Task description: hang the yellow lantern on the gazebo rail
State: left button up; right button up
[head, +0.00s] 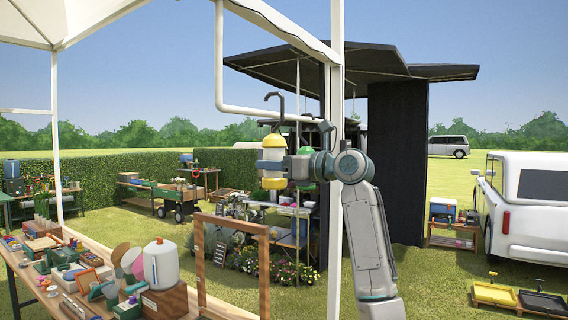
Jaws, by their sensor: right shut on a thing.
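The yellow lantern (272,181) has a pale middle, a yellow top and base, and a dark hook (281,101) on top. My right gripper (286,166) is shut on the lantern's middle from the right and holds it upright in the air. I cannot tell whether the hook touches the rail. My left gripper is not in view.
A green thing (305,150) shows just behind my right gripper. A white gazebo post (335,70) stands right by my arm. A dark canopy stall (395,150) stands behind.

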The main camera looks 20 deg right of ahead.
aim_at(267, 176)
jog(key=shift+x, duration=1.1)
jog(key=shift+w+a+f, duration=0.1)
jog(key=shift+a+f, duration=0.05)
jog(key=shift+f, duration=0.45)
jog(key=shift+f+b, duration=0.3)
jog(key=shift+f, duration=0.55)
jog(key=shift+f, duration=0.4)
jog(key=o, duration=1.3)
